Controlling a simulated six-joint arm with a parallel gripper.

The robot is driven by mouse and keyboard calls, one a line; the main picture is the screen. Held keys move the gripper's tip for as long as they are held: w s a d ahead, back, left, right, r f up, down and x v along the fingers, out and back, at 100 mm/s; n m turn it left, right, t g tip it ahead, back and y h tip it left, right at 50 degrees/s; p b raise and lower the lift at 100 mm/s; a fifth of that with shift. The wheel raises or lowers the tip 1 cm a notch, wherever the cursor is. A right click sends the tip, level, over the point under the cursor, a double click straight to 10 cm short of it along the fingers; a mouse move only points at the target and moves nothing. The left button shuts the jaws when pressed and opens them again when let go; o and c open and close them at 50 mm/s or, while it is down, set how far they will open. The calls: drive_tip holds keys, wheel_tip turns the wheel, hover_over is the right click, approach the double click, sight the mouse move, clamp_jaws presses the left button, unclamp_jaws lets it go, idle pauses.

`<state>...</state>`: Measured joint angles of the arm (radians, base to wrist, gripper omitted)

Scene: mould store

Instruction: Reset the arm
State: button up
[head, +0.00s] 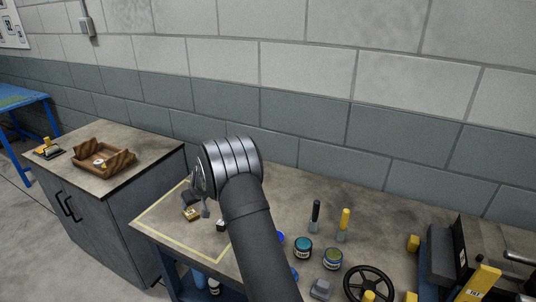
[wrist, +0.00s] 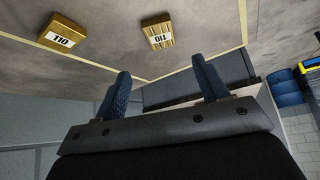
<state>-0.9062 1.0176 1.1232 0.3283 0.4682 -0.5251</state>
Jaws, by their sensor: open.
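My gripper (wrist: 161,68) is open in the wrist view, its two blue ridged fingers spread apart with nothing between them. In the head view it hangs over the left part of the workbench (head: 275,195), largely hidden behind my wrist and forearm. Two small gold blocks with white number labels show in the wrist view: one on the left (wrist: 61,34) and one with grooves on the right (wrist: 160,33). Both lie apart from the fingers. A gold block (head: 192,214) also shows in the head view near the gripper, inside a yellow taped outline (head: 150,212).
Jars (head: 302,248), two upright-handled tools (head: 344,224), a black handwheel (head: 370,284) and a machine (head: 450,255) stand on the bench to the right. A grey cabinet (head: 105,225) at left bears a wooden tray (head: 88,166). A block wall (head: 300,140) runs behind.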

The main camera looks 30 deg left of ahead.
sight(190, 212)
drive_tip(key=x, duration=1.1)
drive_tip(key=shift+f, duration=0.3)
drive_tip(key=shift+w+a+r, duration=0.1)
drive_tip(key=shift+r, duration=0.75)
drive_tip(key=shift+f, duration=0.15)
